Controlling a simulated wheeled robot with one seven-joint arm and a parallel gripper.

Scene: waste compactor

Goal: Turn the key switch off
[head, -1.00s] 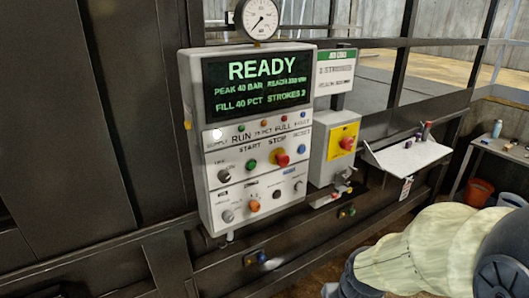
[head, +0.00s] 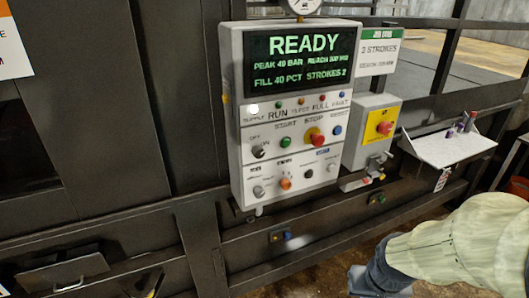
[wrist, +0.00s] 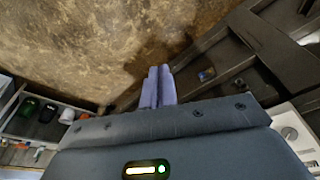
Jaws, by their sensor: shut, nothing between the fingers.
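The control panel (head: 235,120) is a pale grey box with a lit READY screen (head: 300,60). A dark key switch (head: 259,151) marked OFF and ON sits at the panel's left, below the indicator lamps. Its exact angle is too small to read. In the wrist view my gripper (wrist: 157,75) has its two bluish fingers together with nothing between them, over brown floor. Part of a pale box with a round knob (wrist: 289,132) shows at that view's right edge; I cannot tell which knob.
A green start button (head: 286,142) and red stop button (head: 316,137) sit right of the switch, with more knobs below. A dark rail runs below the panel.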

